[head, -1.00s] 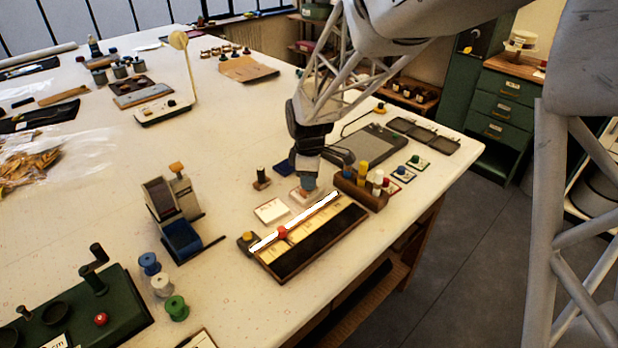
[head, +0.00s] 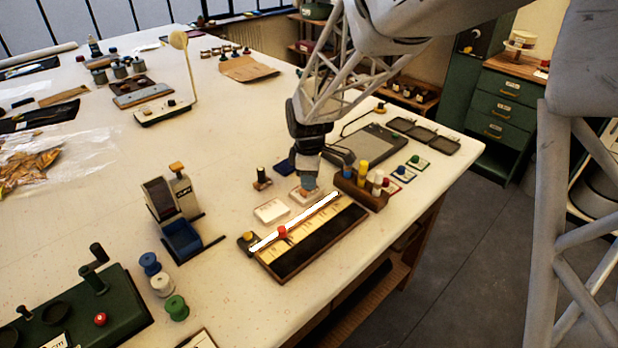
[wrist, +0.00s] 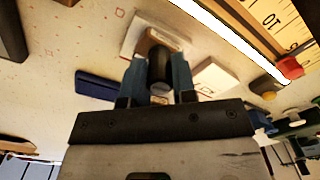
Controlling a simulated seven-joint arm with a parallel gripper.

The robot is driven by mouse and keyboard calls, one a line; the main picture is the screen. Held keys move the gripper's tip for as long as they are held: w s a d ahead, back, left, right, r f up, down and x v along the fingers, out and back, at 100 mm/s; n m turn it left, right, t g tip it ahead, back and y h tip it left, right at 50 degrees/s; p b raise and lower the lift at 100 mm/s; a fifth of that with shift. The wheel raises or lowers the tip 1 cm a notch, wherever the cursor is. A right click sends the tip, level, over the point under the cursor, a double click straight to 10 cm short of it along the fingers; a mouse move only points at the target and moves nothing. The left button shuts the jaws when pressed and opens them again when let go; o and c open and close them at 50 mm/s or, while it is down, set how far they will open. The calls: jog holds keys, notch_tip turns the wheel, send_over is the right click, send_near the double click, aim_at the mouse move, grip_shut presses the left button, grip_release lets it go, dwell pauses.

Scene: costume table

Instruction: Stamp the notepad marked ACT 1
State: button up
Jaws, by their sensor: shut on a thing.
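My gripper (head: 308,188) is shut on a stamp (wrist: 160,66) with a dark rounded handle and a wooden base. In the wrist view, the stamp sits between my two blue-grey fingers. It is over a small white notepad (head: 295,198), which also shows in the wrist view (wrist: 131,38). I cannot tell whether the stamp touches the paper. A second white notepad (head: 271,211) lies to the left in the head view and shows in the wrist view (wrist: 216,78). A dark blue pad (head: 284,167) lies behind my gripper.
A wooden ruler board (head: 300,257) with a white bar and red knob (head: 282,231) lies in front of the pads. A rack of coloured bottles (head: 361,190) stands close right of my gripper. Another dark-handled item (head: 261,179) stands to the left.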

jog(key=shift+r, duration=3.4)
jog(key=shift+a, duration=0.1)
